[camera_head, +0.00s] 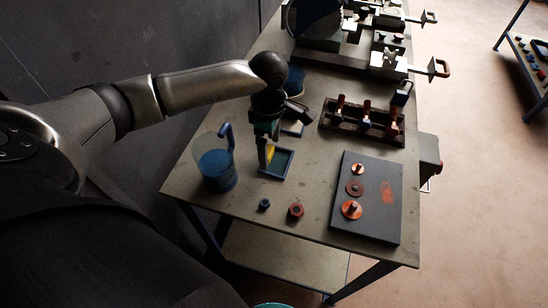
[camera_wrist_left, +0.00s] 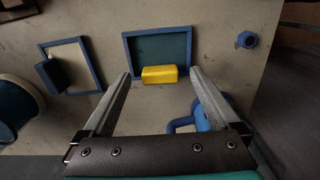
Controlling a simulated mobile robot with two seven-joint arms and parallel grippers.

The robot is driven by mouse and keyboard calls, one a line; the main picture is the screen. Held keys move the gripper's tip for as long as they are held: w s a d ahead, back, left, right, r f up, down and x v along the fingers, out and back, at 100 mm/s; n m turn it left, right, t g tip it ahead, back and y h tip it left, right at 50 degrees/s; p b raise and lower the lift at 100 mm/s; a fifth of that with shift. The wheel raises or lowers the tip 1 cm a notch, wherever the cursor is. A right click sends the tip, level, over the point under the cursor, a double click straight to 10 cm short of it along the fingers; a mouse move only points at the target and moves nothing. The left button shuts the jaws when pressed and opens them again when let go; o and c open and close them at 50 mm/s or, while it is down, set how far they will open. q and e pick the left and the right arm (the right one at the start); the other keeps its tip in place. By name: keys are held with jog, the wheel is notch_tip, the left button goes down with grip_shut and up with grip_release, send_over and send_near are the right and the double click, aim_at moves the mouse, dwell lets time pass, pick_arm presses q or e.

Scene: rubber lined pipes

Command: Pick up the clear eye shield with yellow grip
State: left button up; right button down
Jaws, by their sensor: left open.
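The clear eye shield (camera_wrist_left: 157,47) is a flat pane in a blue frame, lying on the table with its yellow grip (camera_wrist_left: 159,74) at one edge. In the head view the eye shield (camera_head: 280,164) is partly hidden by my left gripper (camera_head: 266,158), and a bit of yellow shows beside the finger. In the left wrist view my left gripper (camera_wrist_left: 160,78) is open, with the yellow grip between the fingertips in the picture and a gap on each side. I cannot tell the remaining height above it. My right gripper is not in view.
A similar blue-framed pane with a dark grip (camera_wrist_left: 54,75) lies nearby. A clear jug with blue contents (camera_head: 214,165) stands close left. A blue nut (camera_head: 264,204) and red nut (camera_head: 296,211) lie in front. A dark board (camera_head: 377,205) and a rack (camera_head: 345,125) are right.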

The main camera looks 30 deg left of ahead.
pick_arm(q)
jog(key=shift+f, duration=0.5)
jog(key=shift+r, duration=0.1)
jog(key=c, duration=1.5)
